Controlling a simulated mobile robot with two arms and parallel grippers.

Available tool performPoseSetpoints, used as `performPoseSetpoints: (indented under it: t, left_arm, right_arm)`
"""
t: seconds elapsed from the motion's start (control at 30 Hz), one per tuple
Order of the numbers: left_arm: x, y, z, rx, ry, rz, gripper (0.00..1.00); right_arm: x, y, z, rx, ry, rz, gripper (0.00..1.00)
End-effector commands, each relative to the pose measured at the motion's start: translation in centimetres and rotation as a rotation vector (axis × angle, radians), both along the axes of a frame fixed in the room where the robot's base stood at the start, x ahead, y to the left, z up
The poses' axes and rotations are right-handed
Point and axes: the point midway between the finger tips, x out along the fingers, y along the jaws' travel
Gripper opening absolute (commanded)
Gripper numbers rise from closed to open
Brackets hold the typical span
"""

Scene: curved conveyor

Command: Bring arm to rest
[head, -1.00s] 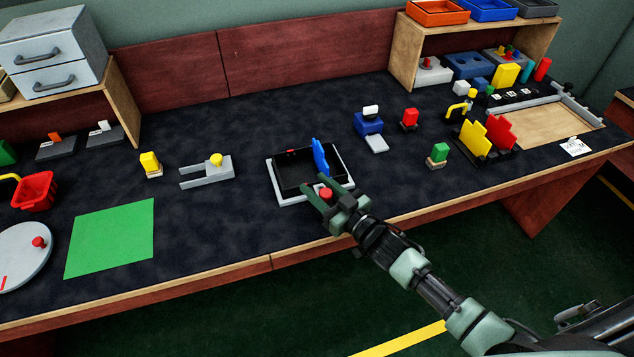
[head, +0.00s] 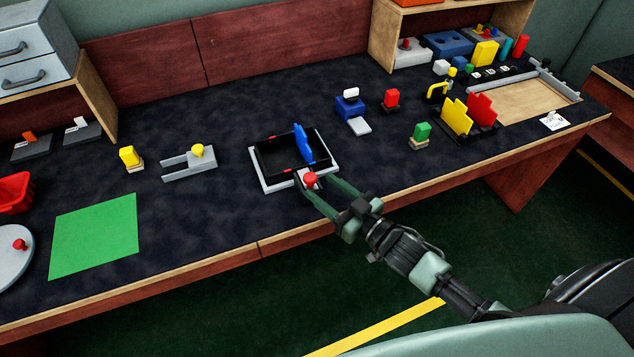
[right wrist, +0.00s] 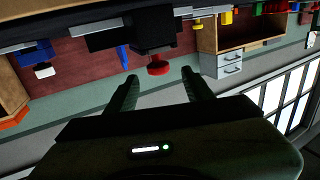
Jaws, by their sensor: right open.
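My right gripper (head: 315,183) is open near the front edge of the table. A red knob (head: 310,180) on the front of a black open box lies between or just beyond its fingertips, with nothing clasped. The black box (head: 270,165) sits on a light grey base, and a blue panel (head: 302,143) stands upright at its right side. The right wrist view is upside down; the open fingers (right wrist: 162,84) show there with the red knob (right wrist: 158,69) past their tips. My left gripper is not in view.
The dark table (head: 225,215) holds a grey fork-shaped fixture (head: 185,166), a green sheet (head: 95,235), a blue block device (head: 350,107) and a green block (head: 421,132). Yellow and red upright panels (head: 456,117) stand to the right. Free floor lies in front of the table.

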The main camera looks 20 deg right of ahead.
Motion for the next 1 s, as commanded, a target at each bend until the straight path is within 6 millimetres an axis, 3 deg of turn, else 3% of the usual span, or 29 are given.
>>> performPoseSetpoints:
  t: [0.67, 0.87, 1.0]
  left_arm:
    - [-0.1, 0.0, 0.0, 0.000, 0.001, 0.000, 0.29]
    - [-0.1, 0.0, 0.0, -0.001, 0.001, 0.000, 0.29]
    - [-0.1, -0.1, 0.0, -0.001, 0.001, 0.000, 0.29]
  right_arm:
    - [-0.3, 0.0, -0.7, -0.023, 0.063, -0.058, 0.52]
    - [-3.1, -0.5, -3.3, -0.119, 0.320, -0.218, 0.52]
    - [-7.4, -1.0, -5.1, -0.203, 0.558, -0.293, 0.52]
